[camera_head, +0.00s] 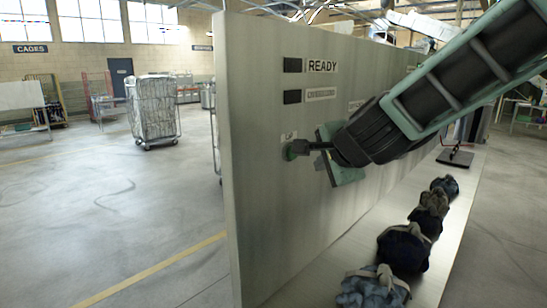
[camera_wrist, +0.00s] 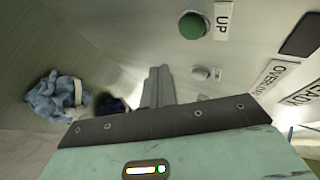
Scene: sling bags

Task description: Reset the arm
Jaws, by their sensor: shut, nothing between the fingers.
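My arm reaches in from the upper right in the head view. My gripper (camera_head: 302,147) is beside the upright grey panel (camera_head: 262,190), its dark fingers close to a round green button (camera_head: 288,153). In the wrist view my gripper (camera_wrist: 159,72) has its fingers together with nothing between them. The green button (camera_wrist: 193,26), beside an "UP" label (camera_wrist: 223,20), stands apart from the fingertips there. A smaller grey button (camera_wrist: 200,72) is lower on the panel.
Dark and blue sling bags (camera_head: 403,250) lie in a row on the pale surface along the panel; the blue bag (camera_wrist: 55,96) shows in the wrist view. A wire cage (camera_head: 154,108) stands behind on the left. The floor left of the panel is largely open.

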